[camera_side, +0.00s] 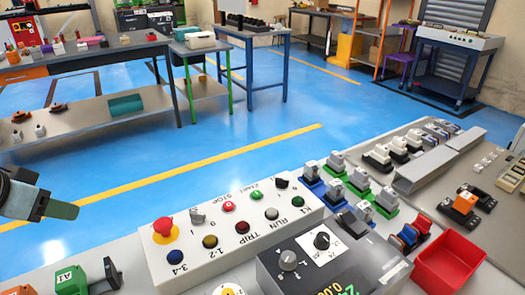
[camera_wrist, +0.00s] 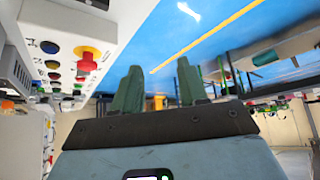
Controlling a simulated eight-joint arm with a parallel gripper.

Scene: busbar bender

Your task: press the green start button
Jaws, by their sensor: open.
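The green start button (camera_side: 256,194) is a small round cap in the back row of a white sloped control box (camera_side: 150,262) in the side view. It sits between the red stop button (camera_side: 228,207) and a black selector knob (camera_side: 281,182). My gripper (camera_side: 66,210) is at the left edge of the side view, well left of the box and apart from it. In the wrist view my gripper (camera_wrist: 160,92) shows two green fingers standing apart, with nothing between them. The box (camera_wrist: 112,22) fills the upper left there; its green button is too small to tell.
A red mushroom button on a yellow ring (camera_side: 163,229) stands at the box's left end and shows in the wrist view (camera_wrist: 88,60). A grey unit with dials (camera_side: 330,262) stands in front. A red bin (camera_side: 449,262) is at right.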

